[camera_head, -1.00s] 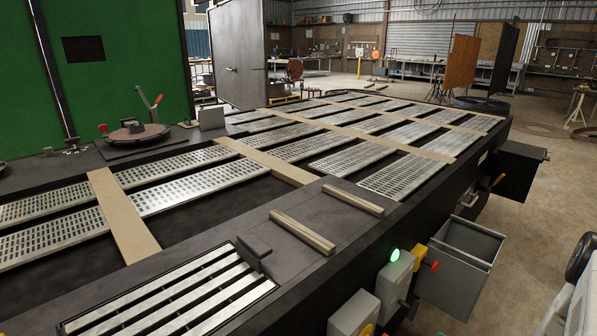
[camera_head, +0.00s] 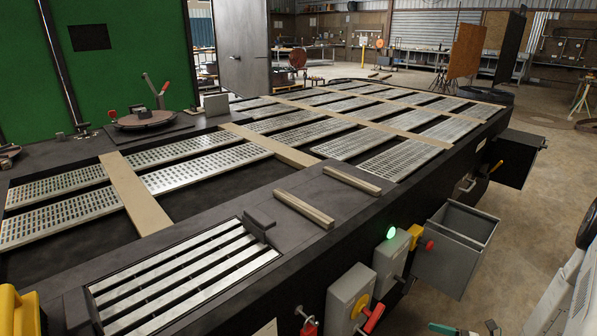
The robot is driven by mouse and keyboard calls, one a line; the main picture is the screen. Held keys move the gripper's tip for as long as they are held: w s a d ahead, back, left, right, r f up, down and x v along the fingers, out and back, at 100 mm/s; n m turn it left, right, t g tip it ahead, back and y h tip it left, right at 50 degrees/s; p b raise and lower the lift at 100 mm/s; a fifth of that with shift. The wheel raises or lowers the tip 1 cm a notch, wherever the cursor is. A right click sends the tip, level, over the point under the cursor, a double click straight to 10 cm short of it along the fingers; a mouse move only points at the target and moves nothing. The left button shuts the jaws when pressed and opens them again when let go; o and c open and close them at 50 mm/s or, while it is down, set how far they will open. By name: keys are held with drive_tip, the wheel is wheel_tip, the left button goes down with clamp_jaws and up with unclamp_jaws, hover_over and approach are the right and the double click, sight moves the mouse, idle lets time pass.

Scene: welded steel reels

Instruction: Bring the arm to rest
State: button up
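My gripper is not in view, so I cannot tell its state or whether it holds anything. A white body with a dark round part shows at the right edge; I cannot tell whether it belongs to my arm. A brown round plate (camera_head: 146,118) with a red-handled lever clamp stands on the far left of the long dark bench (camera_head: 330,243).
Slotted metal panels (camera_head: 206,171) and light wooden strips (camera_head: 134,194) cover the bench. Grey switch boxes (camera_head: 349,296), one with a lit green lamp (camera_head: 391,233), and an open grey bin (camera_head: 455,250) project from its side. Concrete floor (camera_head: 545,200) lies clear to the right.

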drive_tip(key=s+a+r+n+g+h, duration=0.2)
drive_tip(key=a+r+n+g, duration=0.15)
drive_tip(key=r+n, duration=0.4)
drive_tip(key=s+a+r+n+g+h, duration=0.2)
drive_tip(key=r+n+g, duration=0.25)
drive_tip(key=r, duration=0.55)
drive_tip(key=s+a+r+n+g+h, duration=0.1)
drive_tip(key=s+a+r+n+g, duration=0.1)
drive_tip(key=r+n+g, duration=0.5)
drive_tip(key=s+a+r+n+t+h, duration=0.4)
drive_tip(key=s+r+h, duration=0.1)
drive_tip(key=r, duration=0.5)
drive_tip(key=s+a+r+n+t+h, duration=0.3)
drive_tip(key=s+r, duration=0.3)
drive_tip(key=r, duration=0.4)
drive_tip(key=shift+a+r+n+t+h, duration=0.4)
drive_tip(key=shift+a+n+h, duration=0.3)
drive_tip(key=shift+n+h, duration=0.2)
